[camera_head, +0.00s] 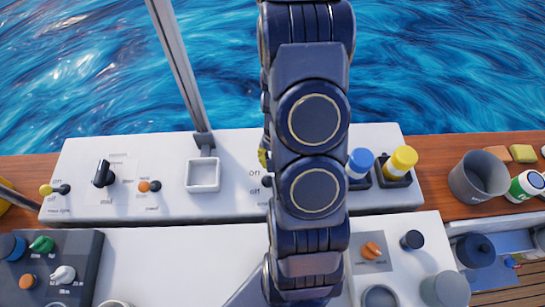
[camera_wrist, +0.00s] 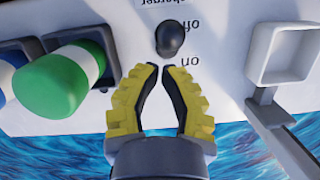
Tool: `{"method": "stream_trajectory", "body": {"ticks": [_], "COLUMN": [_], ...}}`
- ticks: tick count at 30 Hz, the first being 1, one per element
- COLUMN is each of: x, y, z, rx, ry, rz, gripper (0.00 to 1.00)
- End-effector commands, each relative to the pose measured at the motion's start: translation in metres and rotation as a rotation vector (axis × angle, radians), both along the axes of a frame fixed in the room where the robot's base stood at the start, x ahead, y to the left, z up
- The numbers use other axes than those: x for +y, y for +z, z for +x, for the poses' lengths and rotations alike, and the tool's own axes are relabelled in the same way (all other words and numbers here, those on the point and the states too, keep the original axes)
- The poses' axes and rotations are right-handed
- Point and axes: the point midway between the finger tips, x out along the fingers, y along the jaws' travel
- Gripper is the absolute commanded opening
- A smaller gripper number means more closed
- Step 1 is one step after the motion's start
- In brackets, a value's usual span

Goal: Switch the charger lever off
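The charger lever (camera_wrist: 171,40) is a small black knob on a white panel in the wrist view, where the lettering appears upside down. The "off" mark is beside its upper end and the "on" mark is below. I cannot tell clearly which way it is thrown. In the head view the lever (camera_head: 267,181) shows at the left edge of my arm, partly hidden. My gripper (camera_wrist: 160,68) has yellow fingers with black pads. Its tips are almost together with a narrow gap, nothing between them, just below the knob and apparently apart from it.

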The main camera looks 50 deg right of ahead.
Motion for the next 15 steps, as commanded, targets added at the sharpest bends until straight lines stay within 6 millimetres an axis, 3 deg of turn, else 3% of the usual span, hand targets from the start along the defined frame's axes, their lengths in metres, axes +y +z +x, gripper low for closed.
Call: {"method": "stream_trajectory", "body": {"ticks": [15], "x": [0.0], "y": [0.016], "z": [0.0], "rx": [-0.001], "ry": [-0.001], "rz": [0.0], "gripper": [0.0]}}
